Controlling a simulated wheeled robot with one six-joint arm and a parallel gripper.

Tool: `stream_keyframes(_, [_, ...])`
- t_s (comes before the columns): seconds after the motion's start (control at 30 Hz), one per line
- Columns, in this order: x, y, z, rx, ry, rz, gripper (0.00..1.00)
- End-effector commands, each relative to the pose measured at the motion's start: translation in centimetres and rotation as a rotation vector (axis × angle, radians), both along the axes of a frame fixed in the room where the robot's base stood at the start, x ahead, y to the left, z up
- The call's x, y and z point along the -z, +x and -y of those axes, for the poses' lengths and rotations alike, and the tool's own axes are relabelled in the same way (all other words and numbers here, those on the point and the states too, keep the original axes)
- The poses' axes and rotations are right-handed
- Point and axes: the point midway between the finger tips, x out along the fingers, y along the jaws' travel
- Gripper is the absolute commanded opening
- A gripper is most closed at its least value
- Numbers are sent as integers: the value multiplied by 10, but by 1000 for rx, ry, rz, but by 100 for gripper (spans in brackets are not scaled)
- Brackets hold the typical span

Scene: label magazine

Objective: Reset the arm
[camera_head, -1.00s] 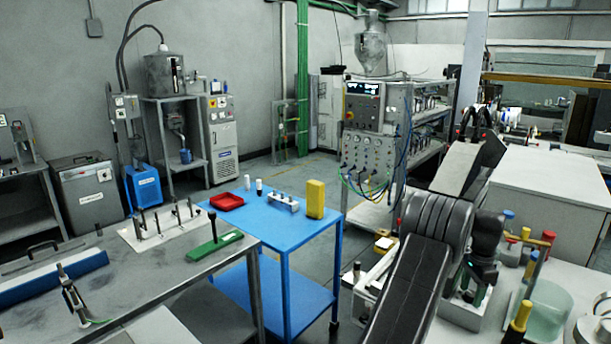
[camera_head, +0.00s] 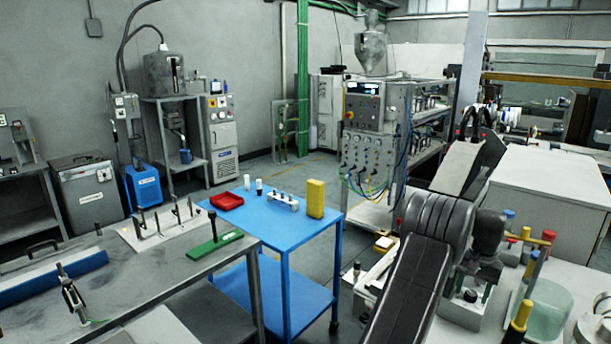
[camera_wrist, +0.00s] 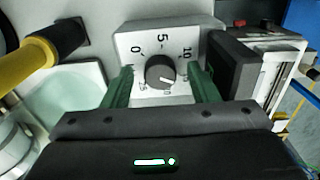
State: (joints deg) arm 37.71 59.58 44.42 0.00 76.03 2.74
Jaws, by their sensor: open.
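My gripper (camera_wrist: 163,82) is open, its two green fingers apart on either side of a dark round knob (camera_wrist: 160,71). The knob sits on a light panel (camera_wrist: 140,41) marked with a numbered scale, and its white pointer line shows. I cannot tell whether the fingers touch the panel. Nothing is held between them. In the head view my arm reaches over the right-hand bench, and my gripper is partly hidden there above a light box (camera_head: 458,313).
A yellow-handled tool (camera_wrist: 27,60) and a pale green glass dish (camera_wrist: 75,90) lie close on the left in the wrist view. A dark block (camera_wrist: 231,67) stands close on the right. In the head view, tools with coloured caps stand near the glass dish (camera_head: 545,308).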

Motion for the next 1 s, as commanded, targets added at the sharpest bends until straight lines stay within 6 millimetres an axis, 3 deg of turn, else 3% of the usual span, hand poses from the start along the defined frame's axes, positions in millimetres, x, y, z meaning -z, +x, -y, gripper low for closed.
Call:
stream_keyframes(0.43, [0,0,1,-301,0,0,54])
stream_keyframes(1.0, [-2,0,1,-346,-1,2,54])
